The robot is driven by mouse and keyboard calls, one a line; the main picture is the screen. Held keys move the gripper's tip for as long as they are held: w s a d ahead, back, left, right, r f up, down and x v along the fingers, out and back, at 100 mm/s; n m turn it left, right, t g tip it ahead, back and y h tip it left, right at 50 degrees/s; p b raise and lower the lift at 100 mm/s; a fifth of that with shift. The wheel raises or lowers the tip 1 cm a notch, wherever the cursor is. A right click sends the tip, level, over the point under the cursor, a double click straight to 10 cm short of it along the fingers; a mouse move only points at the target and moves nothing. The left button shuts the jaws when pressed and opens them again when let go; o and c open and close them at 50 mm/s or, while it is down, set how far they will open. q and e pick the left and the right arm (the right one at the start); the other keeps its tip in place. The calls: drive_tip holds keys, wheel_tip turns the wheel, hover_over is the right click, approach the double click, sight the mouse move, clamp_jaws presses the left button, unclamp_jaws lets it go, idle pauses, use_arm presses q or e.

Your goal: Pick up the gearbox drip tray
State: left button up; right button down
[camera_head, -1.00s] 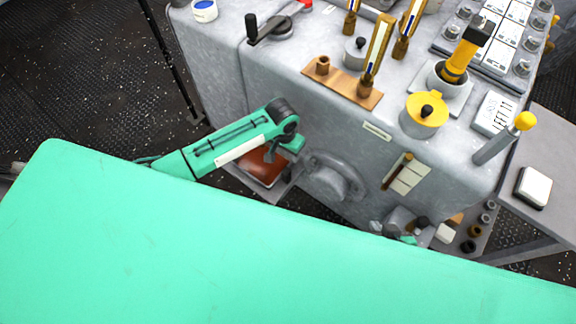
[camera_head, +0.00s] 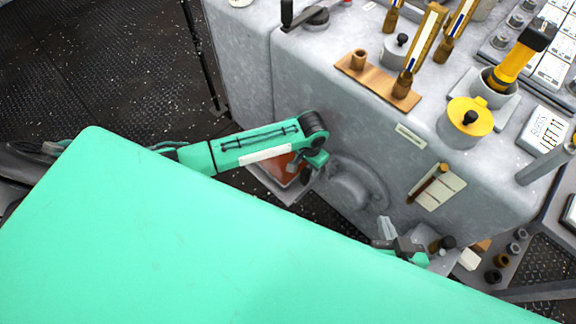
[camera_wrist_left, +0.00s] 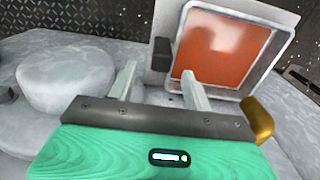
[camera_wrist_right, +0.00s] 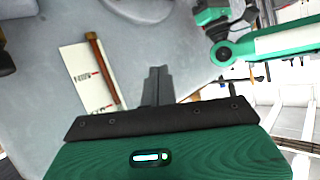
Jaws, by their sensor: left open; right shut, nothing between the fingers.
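The gearbox drip tray (camera_head: 258,173) is a grey, shallow, square-rimmed tray holding reddish-brown liquid. It sits low against the machine's front, partly hidden by my left arm. In the left wrist view, the tray (camera_wrist_left: 282,62) lies just ahead, with a dark grip block (camera_wrist_left: 160,55) on its side. My left gripper (camera_wrist_left: 157,78) is open and empty; the block appears between its fingers in the picture, but I cannot tell the depth gap. My left gripper (camera_head: 316,160) also shows beside the tray in the head view. My right gripper (camera_wrist_right: 157,72) is shut and empty before the machine's front.
The grey machine (camera_head: 300,80) bears brass gauges, a yellow-lidded pot (camera_head: 466,121) and a lever. A round boss (camera_head: 350,185) stands out right of the tray. A label plate with a brown rod (camera_head: 437,187) is on the front. Open dark deck lies at left.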

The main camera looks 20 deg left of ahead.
sight(305, 171)
use_arm(q)
drive_tip(key=shift+f, duration=0.65)
wheel_tip(305, 171, down, 2)
drive_tip(key=shift+s+a+f+b, duration=0.15)
drive_tip(key=shift+f+b, duration=0.1)
drive_tip(key=shift+b, duration=0.6)
drive_tip(key=shift+f, duration=0.8)
clamp_jaws()
use_arm(e)
drive_tip(key=w+r+t, duration=0.2)
drive_tip(key=r+t, duration=0.1)
drive_tip(key=r+t+y, duration=0.1)
drive_tip(key=r, duration=0.1)
drive_tip(key=shift+w+a+r+t, duration=0.1)
drive_tip(key=shift+w+a+t, duration=0.25)
drive_tip(key=shift+w+t, duration=0.05)
